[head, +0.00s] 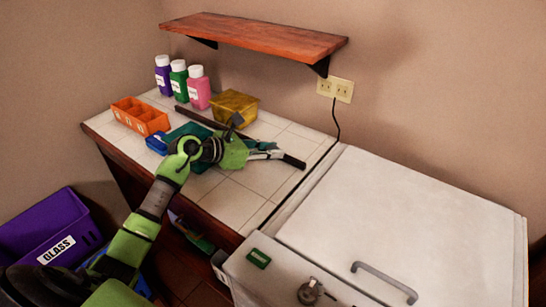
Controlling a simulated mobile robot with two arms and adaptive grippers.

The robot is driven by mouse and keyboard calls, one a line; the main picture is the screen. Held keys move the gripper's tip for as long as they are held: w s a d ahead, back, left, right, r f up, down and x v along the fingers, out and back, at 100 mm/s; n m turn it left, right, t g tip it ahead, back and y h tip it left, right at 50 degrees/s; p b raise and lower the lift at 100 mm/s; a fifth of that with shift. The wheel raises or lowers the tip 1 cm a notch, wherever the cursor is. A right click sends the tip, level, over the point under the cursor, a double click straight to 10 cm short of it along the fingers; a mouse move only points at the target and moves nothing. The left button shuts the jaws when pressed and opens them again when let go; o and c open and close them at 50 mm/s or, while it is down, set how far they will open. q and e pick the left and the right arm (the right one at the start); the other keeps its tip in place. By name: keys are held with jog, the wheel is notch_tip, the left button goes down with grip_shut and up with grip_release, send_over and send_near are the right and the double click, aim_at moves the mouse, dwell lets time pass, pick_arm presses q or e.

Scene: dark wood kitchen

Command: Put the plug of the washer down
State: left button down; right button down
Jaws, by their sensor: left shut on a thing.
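My left gripper (265,151) reaches over the tiled counter from the left. Its jaws are shut on a small dark elongated thing, which looks like the plug (294,161). The plug is at the fingertips, over the tiles near the counter's right edge; whether it touches the tiles is unclear. The white washer (410,225) stands at the right, with a grey handle on its top. A black cord (337,122) runs from the wall outlet (335,89) down behind the counter's right edge. I see no clear link between the cord and the held piece. My right gripper is out of view.
An orange tray (140,115), purple, green and pink bottles (199,88), and a yellow container (234,107) stand at the counter's back left. A dark bar (198,116) lies behind my gripper. A wooden shelf (255,35) hangs above. The counter's front tiles (232,205) are clear.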

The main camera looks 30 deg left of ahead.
pick_arm(q)
jog(key=shift+w+a+f, duration=0.1)
jog(key=shift+w+f, duration=0.4)
notch_tip(320, 180, down, 4)
jog(key=shift+w+r+p, duration=0.15)
jog(key=shift+r+p, duration=0.1)
jog(key=shift+p, duration=0.2)
jog(key=shift+f, duration=0.1)
jog(key=shift+f+b, duration=0.5)
jog(key=shift+b, duration=0.15)
jog(key=c, duration=1.7)
grip_release()
